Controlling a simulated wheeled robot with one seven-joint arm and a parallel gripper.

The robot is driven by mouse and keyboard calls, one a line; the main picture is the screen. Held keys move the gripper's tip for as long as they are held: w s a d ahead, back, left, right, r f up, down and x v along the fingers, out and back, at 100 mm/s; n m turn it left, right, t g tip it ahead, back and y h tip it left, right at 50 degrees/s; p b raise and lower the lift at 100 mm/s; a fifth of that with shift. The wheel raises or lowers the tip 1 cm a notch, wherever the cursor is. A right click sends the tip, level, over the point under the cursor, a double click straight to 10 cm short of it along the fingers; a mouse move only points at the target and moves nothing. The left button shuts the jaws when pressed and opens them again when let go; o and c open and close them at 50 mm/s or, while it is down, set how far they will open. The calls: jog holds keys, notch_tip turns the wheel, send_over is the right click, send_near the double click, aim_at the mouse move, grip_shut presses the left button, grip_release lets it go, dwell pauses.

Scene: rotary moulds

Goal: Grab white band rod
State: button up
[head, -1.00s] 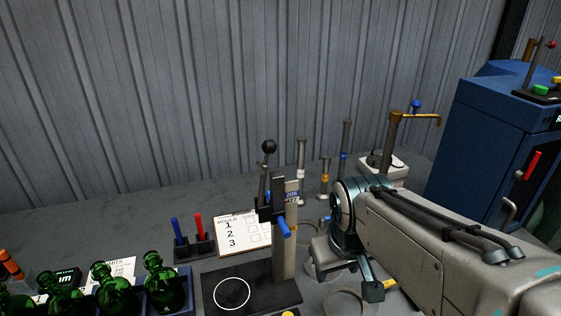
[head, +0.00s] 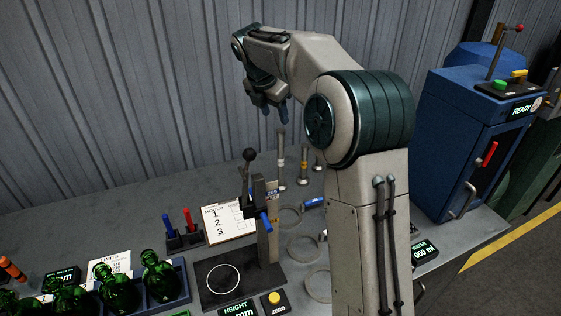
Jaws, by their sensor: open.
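The white band rod (head: 281,160) is a thin grey upright rod with a pale band, standing at the back of the bench behind the press stand. My gripper (head: 270,112) is up in the air above this rod, its fingers pointing down, open and empty. It looks apart from the rod; the exact distance cannot be told. A rod with a yellow band (head: 304,165) stands just to the right of the white band rod. Part of another rod (head: 318,160) shows against my arm, which hides the bench behind it.
A press stand with a black-knobbed lever (head: 249,155) stands in front of the rods. A clipboard (head: 228,220), red and blue pens (head: 178,228) and green bottles (head: 158,277) are to the left. Rings (head: 300,248) lie right of the stand. A blue cabinet (head: 460,140) is at the right.

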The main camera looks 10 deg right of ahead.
aim_at(280, 130)
jog(key=shift+n, duration=0.7)
jog(key=x, duration=0.3)
jog(key=w+x, duration=0.1)
jog(key=x, duration=0.2)
jog(key=w+p+x, duration=0.1)
jog(key=x, duration=0.2)
jog(key=shift+s+r, duration=0.1)
jog(key=shift+r, duration=0.2)
jog(key=shift+p+x, duration=0.85)
jog(key=shift+x, duration=1.75)
jog(key=shift+s+a, duration=0.2)
grip_shut()
